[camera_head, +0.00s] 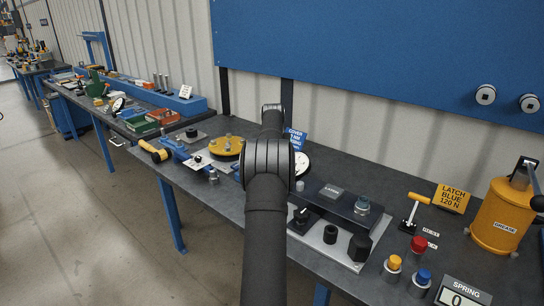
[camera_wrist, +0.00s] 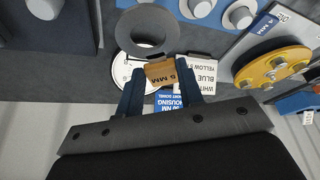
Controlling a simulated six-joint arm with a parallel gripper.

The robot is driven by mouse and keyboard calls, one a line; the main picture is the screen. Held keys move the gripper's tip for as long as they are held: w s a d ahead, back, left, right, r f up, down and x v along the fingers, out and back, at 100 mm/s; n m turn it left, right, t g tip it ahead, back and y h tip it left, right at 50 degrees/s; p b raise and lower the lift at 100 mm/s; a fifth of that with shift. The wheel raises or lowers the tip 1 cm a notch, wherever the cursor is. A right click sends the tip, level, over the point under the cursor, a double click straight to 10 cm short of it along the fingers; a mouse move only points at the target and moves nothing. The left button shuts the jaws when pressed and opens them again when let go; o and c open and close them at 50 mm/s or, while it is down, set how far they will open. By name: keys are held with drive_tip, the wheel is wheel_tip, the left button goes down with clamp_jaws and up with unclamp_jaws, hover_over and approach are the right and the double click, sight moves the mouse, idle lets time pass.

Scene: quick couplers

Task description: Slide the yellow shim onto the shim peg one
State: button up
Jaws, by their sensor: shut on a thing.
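The yellow shim is a flat grey ring (camera_wrist: 120,32) with a yellow-orange tab (camera_wrist: 160,73) marked "5 MM". My gripper (camera_wrist: 163,80) is shut on the tab in the wrist view, one finger on each side. The ring sticks out beyond the fingertips, its hole open and with no peg through it. Silver round pegs (camera_wrist: 240,16) stand on a blue part at the top of the wrist view, right of the ring and apart from it. I cannot tell which is shim peg one. In the head view my arm hides the gripper and the shim.
A yellow disc with silver studs (camera_wrist: 275,66) is on the right in the wrist view; it also shows in the head view (camera_head: 227,146). A white dial (camera_head: 301,164) and a blue cover sign (camera_head: 296,138) stand near my arm. A grease can (camera_head: 497,222) is far right.

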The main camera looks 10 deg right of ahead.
drive_tip(key=shift+f, duration=2.9)
drive_tip(key=shift+f, duration=1.95)
drive_tip(key=o, duration=0.9)
drive_tip(key=shift+s+a+r, duration=0.1)
drive_tip(key=shift+r, duration=0.05)
drive_tip(key=v, duration=1.7)
